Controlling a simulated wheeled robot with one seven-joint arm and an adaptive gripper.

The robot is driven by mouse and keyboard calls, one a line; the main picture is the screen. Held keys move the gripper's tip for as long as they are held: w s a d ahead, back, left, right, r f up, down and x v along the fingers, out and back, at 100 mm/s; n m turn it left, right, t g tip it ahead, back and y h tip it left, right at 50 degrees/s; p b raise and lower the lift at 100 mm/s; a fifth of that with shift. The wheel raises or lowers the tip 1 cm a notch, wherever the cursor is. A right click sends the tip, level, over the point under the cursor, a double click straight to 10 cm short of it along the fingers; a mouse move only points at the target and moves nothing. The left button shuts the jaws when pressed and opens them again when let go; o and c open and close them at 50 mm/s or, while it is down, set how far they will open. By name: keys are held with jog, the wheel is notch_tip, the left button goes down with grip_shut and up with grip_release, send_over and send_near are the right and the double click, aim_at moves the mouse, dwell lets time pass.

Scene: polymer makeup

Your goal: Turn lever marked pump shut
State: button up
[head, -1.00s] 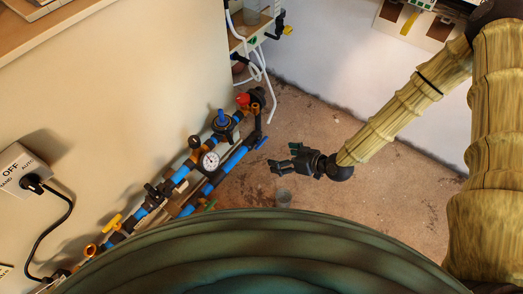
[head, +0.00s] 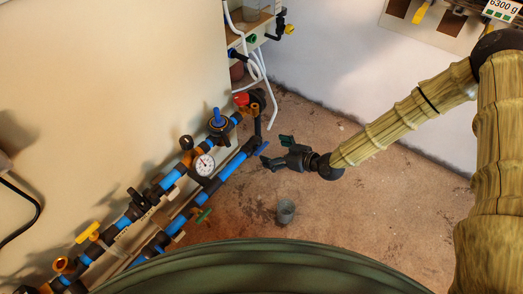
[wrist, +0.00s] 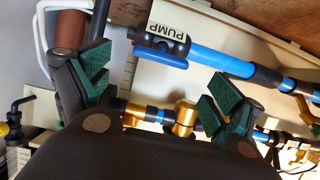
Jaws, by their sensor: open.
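The lever marked PUMP is a blue handle (wrist: 160,58) on a black valve body with a white PUMP label (wrist: 166,31), upside down in the wrist view. It lies along the blue pipe. In the head view a blue handle (head: 262,147) at the far end of the lower pipe appears to be this lever. My gripper (head: 277,151) is open and empty, just right of that handle. In the wrist view its green-padded fingers (wrist: 155,86) are spread wide, with the lever between and beyond them. I see no contact.
Pipes with a gauge (head: 204,165), an upright blue handle (head: 217,117), a red part (head: 242,99), a yellow handle (head: 88,232) and a green handle (head: 203,215) run along the wall. A grey cup (head: 285,211) stands on the open floor. White hoses (head: 255,70) hang behind.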

aim_at(263, 148)
jog(key=shift+b+x, duration=1.2)
jog(key=shift+x, duration=1.85)
jog(key=c, duration=1)
